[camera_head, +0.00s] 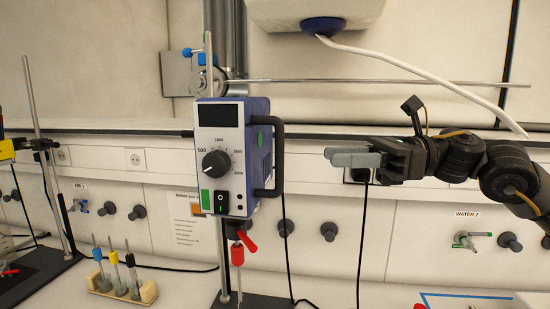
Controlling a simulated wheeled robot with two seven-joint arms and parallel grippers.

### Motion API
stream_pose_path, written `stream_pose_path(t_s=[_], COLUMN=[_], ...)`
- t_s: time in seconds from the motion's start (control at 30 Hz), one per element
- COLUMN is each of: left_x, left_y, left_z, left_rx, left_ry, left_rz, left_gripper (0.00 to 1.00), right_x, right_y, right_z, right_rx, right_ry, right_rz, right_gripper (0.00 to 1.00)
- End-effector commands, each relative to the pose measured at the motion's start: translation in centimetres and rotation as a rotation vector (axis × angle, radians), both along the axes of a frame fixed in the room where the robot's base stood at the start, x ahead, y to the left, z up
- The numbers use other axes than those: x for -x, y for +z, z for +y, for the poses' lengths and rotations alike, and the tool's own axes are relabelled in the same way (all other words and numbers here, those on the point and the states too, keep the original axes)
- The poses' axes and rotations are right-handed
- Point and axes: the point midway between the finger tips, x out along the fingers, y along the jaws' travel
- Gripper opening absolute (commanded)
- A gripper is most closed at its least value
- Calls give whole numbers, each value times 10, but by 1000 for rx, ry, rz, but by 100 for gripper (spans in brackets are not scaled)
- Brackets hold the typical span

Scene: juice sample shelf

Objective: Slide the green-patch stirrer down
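The stirrer (236,155) is a blue and white box with a dial, a switch and a green patch (205,197) low on its front. It is mounted upright on a vertical metal rod (208,70), at mid-height in the head view. A black handle (278,156) stands out from its right side. My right gripper (335,155) comes in from the right and points left, apart from the handle. Its grey fingers overlap from this angle, so its opening cannot be told. Nothing shows between them. My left gripper is out of view.
A red-handled clamp (239,252) is on the rod below the stirrer. A small rack (147,291) with several tubes stands at the lower left. Another stand (35,105) with a yellow-marked device is at the far left. A white hose (430,83) hangs at the upper right.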

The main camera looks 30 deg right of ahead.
Motion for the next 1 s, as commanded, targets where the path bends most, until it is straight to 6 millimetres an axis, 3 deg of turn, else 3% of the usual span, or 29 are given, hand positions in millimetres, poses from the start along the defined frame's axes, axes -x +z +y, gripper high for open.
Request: stream_pose_path(t_s=[0.3, 0.53, 0.7, 1.0], left_x=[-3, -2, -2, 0], left_y=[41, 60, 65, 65], left_z=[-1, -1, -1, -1], left_rx=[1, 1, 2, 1], left_ry=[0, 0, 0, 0], left_rz=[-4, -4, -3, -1], left_gripper=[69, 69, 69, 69], right_x=[-22, -38, -44, -45], right_y=[9, 6, 3, 1], right_z=[49, 80, 92, 94], right_rx=[-3, -5, -4, -4], right_ry=[9, 5, 2, 0], right_rz=[0, 1, -1, 0], right_gripper=[30, 30, 30, 30])
